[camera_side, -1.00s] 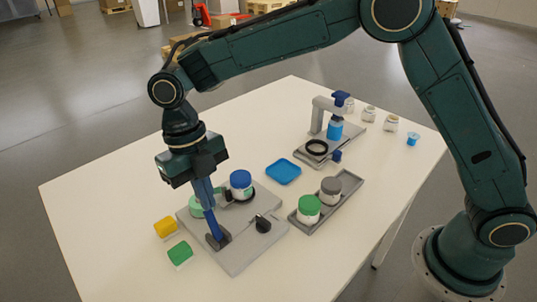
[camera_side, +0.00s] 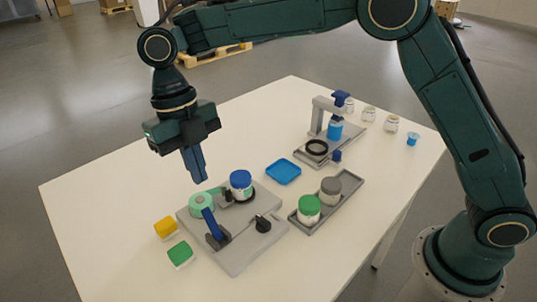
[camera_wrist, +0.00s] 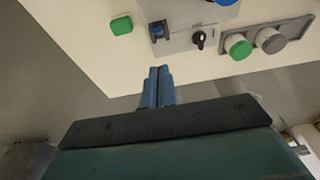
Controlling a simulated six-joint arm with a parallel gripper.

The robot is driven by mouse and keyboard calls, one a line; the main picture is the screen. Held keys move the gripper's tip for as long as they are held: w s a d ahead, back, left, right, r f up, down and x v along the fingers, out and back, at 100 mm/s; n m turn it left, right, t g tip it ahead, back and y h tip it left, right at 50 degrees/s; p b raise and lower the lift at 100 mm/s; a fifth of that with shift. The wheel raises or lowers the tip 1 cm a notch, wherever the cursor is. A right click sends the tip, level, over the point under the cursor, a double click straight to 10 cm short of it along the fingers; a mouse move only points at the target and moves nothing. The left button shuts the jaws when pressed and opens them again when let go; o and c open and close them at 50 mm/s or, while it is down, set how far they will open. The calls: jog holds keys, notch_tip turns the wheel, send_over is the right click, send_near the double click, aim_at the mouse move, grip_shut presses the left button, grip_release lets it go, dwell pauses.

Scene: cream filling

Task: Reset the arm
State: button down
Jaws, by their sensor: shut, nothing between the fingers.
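My gripper (camera_side: 198,178) is shut and empty, with its blue fingers together. In the side view it hangs in the air above the left part of the grey station plate (camera_side: 238,262). In the wrist view my gripper (camera_wrist: 158,70) points towards the table edge. The blue lever (camera_side: 213,225) on the plate stands tilted, apart from the fingers. It also shows in the wrist view (camera_wrist: 158,30). A mint-green round part (camera_side: 201,204) and a blue-lidded jar (camera_side: 241,184) stand on the plate. A black knob (camera_side: 263,225) sits at its right.
A yellow block (camera_side: 166,228) and a green block (camera_side: 180,254) lie left of the plate. A grey tray (camera_side: 350,186) holds a green-lidded jar (camera_side: 309,209) and a grey-lidded jar (camera_side: 331,190). A blue dish (camera_side: 283,171) and a dispenser stand (camera_side: 318,115) are behind.

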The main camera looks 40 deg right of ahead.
jog(key=s+d+r+m+t+y, duration=0.1)
jog(key=s+d+r+m+t, duration=0.1)
jog(key=s+d+r+m, duration=0.45)
jog(key=s+d+r+m+t+y, duration=0.15)
jog(key=d+r+m, duration=0.25)
jog(key=d+m, duration=0.55)
jog(key=s+d+f+m+t+h, duration=0.1)
jog(key=s+d+m+t, duration=0.1)
jog(key=s+d+m, duration=0.4)
jog(key=s+d+f+m+t+h, duration=0.1)
jog(key=s+d+f+m+t, duration=0.1)
jog(key=s+d+m, duration=0.3)
jog(key=shift+s+d+f+m+t, duration=0.3)
jog(key=shift+s+m, duration=2.1)
jog(key=shift+m, duration=2.1)
jog(key=shift+r+h, duration=0.1)
jog(key=shift+h, duration=0.15)
